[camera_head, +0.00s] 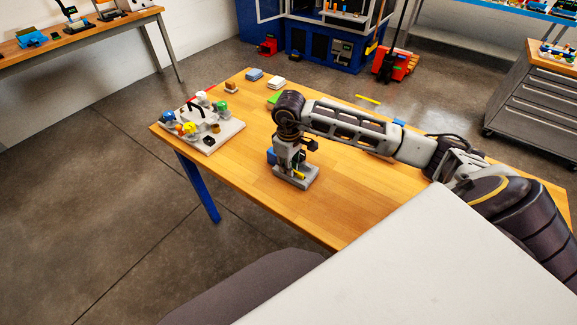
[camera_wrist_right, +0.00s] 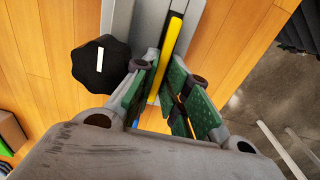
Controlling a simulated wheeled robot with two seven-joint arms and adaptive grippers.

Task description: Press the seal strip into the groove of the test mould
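The grey test mould (camera_head: 309,181) stands on the wooden table, below my right gripper (camera_head: 297,165). Its grey body shows in the right wrist view (camera_wrist_right: 147,28). The yellow seal strip (camera_head: 300,175) shows low at the mould, and in the right wrist view it (camera_wrist_right: 173,38) runs along the grey body. My right gripper's green-padded fingers (camera_wrist_right: 163,75) point down at the mould, with their tips close on both sides of the strip. I cannot tell whether they grip it or how deep it sits. My left gripper is out of view.
A black knob (camera_wrist_right: 100,64) is close beside the right fingers. A light tray (camera_head: 226,134) with several small coloured parts stands at the table's left end. Small blocks (camera_head: 276,83) lie at the back. The table (camera_head: 235,172) is clear between tray and mould.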

